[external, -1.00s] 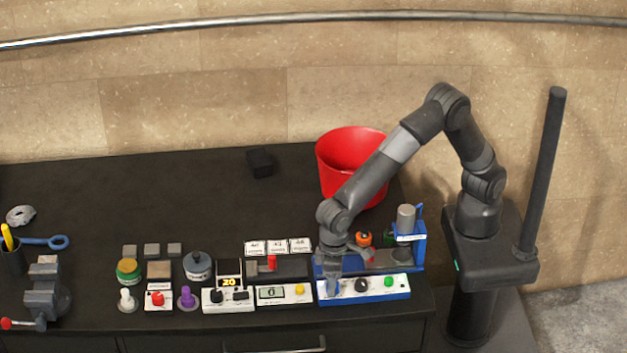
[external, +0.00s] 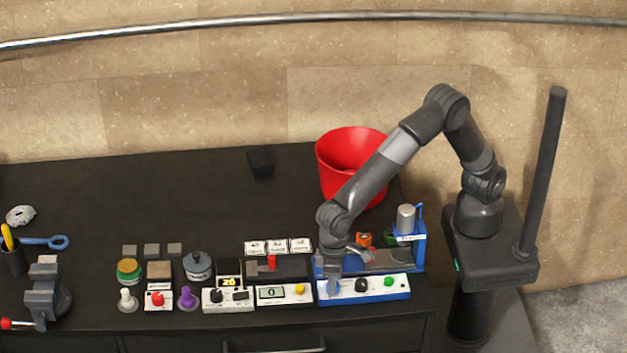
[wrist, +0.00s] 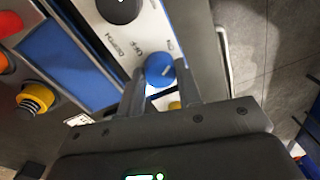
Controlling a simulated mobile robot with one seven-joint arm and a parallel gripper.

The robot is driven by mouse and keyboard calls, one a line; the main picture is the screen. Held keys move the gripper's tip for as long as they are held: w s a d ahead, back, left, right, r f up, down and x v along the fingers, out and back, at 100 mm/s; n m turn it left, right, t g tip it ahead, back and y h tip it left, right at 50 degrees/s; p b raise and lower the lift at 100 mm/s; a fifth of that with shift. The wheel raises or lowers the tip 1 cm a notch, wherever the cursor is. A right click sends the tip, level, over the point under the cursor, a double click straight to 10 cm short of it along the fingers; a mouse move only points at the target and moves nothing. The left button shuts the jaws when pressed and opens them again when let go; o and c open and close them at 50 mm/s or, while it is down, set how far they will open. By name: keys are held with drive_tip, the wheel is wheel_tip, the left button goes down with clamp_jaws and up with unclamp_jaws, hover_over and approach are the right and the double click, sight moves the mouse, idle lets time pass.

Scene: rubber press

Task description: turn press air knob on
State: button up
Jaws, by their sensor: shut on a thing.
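The press air knob (wrist: 160,70) is a round blue knob on the white face of the press control panel in the wrist view. Lettering that seems to read OFF is printed beside it. My gripper (wrist: 161,84) has one finger on each side of the knob and is shut on it. In the external view my gripper (external: 333,287) points down at the left end of the blue and white press panel (external: 375,293). The arm and fingers hide the knob there.
A black knob (external: 361,285) and a green button (external: 389,281) sit right of my gripper on the panel. The blue press frame (external: 411,252) stands behind. A counter box (external: 283,294) is close on the left. A red bucket (external: 340,180) stands at the back.

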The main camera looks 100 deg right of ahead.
drive_tip(key=shift+n, duration=0.6)
drive_tip(key=o, duration=1)
drive_tip(key=shift+c, duration=0.2)
drive_tip(key=shift+r, duration=0.1)
wheel_tip(320, 180, up, 11)
drive_tip(key=shift+d, duration=0.3)
